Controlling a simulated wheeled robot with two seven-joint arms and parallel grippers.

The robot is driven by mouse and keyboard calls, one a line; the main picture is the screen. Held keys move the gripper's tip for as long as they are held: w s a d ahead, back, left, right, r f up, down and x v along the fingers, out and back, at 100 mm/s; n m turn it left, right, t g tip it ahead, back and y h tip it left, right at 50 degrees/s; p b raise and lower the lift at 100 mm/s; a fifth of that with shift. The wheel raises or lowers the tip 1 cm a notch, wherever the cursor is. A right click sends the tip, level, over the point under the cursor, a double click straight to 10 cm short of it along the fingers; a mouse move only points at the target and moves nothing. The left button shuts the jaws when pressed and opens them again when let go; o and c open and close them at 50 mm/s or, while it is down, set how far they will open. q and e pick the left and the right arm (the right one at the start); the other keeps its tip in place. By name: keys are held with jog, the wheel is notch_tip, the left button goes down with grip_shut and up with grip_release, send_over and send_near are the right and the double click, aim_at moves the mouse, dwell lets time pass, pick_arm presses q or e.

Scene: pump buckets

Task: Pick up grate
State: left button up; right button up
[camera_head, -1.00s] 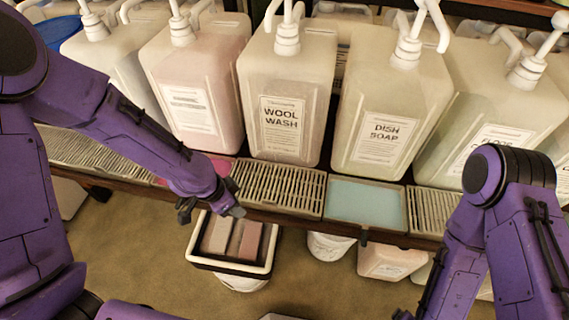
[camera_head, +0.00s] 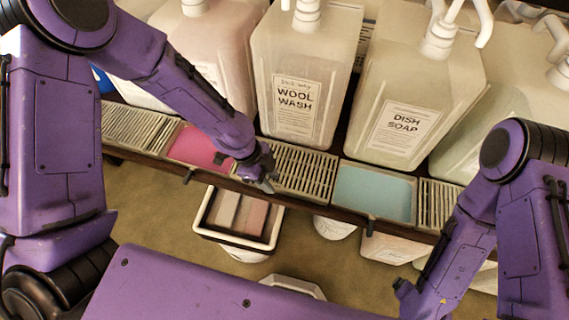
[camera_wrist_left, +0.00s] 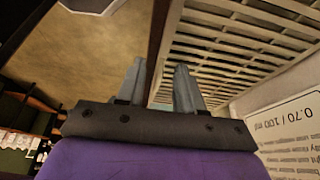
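A beige slatted grate (camera_head: 296,170) sits in the shelf in front of the WOOL WASH jug, between a pink tray and a blue tray. In the left wrist view the grate (camera_wrist_left: 245,45) fills the upper right. My left gripper (camera_head: 266,182) is at the grate's front left corner. In the left wrist view its two grey fingers (camera_wrist_left: 161,82) are apart, with the shelf's dark edge and the grate's end showing between and beyond them. I cannot tell whether they touch the grate. The end of my right arm (camera_head: 408,292) is low at the right; its fingers are not clear.
The pink tray (camera_head: 200,148) and blue tray (camera_head: 374,193) flank the grate. Another grate (camera_head: 137,127) is at the left. A white-rimmed bin (camera_head: 273,235) stands below on the floor.

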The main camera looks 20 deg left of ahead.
pick_arm(q)
grip_shut()
